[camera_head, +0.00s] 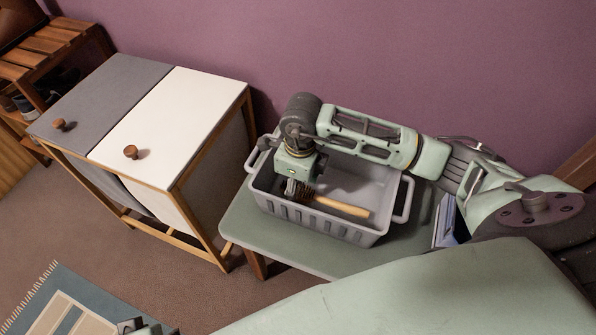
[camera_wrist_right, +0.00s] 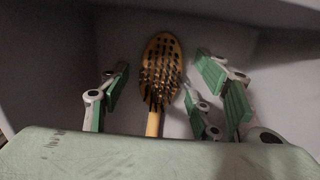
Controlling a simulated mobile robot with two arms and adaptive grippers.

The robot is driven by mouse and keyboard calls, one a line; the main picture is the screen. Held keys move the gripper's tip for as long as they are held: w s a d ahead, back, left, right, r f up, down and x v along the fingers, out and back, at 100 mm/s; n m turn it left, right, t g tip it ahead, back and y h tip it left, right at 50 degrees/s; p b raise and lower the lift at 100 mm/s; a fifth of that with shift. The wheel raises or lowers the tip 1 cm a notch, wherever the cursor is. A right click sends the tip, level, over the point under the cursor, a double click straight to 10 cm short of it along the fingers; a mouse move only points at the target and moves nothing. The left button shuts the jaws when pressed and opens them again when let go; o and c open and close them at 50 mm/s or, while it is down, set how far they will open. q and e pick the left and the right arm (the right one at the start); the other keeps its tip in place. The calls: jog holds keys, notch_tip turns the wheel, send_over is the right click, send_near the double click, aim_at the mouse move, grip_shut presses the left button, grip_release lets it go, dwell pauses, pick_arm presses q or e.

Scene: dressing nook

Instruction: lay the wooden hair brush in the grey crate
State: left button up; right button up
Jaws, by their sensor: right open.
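The wooden hair brush (camera_head: 343,207) lies inside the grey crate (camera_head: 325,224), its pale handle pointing right. In the right wrist view the brush (camera_wrist_right: 161,77) shows its oval head with dark bristles facing the camera, on the crate floor (camera_wrist_right: 208,62). My right gripper (camera_head: 297,190) reaches down into the crate over the brush head, partly hiding it. Its green-padded fingers (camera_wrist_right: 165,95) are open, spread on both sides of the brush with gaps between. A small part of my left arm (camera_head: 145,327) shows at the bottom edge; its jaws cannot be made out.
The crate stands on a green bench (camera_head: 290,256), near a purple wall. To the left is a wood-framed hamper (camera_head: 160,110) with grey and white lids. A slatted shoe rack (camera_head: 35,50) stands at the far left. A blue rug (camera_head: 60,305) lies on the floor.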

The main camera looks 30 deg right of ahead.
notch_tip(320, 180, up, 3)
jog(key=shift+f+p, duration=0.1)
jog(key=shift+p, duration=0.25)
pick_arm(q)
notch_tip(320, 180, down, 9)
jog(key=p, duration=0.1)
jog(key=shift+d+g, duration=0.15)
jog(key=shift+g, duration=0.15)
pick_arm(e)
notch_tip(320, 180, up, 9)
jog(key=shift+s+r, duration=0.2)
